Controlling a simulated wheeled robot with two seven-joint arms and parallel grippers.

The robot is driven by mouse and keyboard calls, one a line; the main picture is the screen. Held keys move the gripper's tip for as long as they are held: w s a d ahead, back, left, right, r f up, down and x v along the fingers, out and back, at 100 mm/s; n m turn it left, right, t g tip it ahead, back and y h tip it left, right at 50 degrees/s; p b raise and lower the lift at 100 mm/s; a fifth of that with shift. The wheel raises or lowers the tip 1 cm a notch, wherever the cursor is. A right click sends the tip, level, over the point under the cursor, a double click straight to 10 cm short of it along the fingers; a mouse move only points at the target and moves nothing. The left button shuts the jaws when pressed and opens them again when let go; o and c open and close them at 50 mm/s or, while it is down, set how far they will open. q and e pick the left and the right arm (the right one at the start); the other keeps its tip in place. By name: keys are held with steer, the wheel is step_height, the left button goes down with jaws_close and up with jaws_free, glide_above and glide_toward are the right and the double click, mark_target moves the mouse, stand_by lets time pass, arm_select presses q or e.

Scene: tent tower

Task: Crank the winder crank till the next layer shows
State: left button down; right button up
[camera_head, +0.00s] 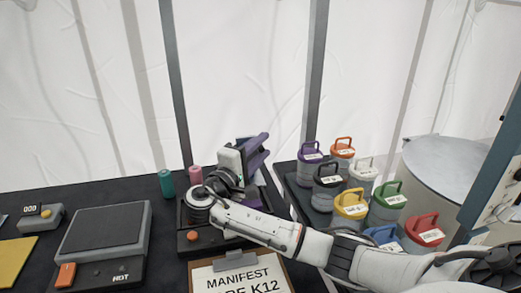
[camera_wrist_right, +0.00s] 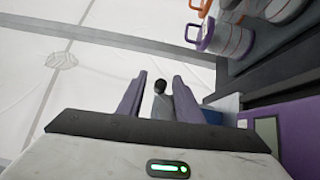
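Gaps show beside the knob's top; contact lower down cannot be told. My left gripper is out of view.
Several lidded canisters with coloured handles stand in a tray (camera_head: 290,187) at right. A clipboard (camera_head: 205,280) reading MANIFEST lies in front. A flat scale-like device (camera_head: 105,226) is at left. Teal (camera_head: 166,183) and pink (camera_head: 195,174) cylinders stand behind the winder.

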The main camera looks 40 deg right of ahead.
jaws_close()
steer(key=shift+f, duration=0.1)
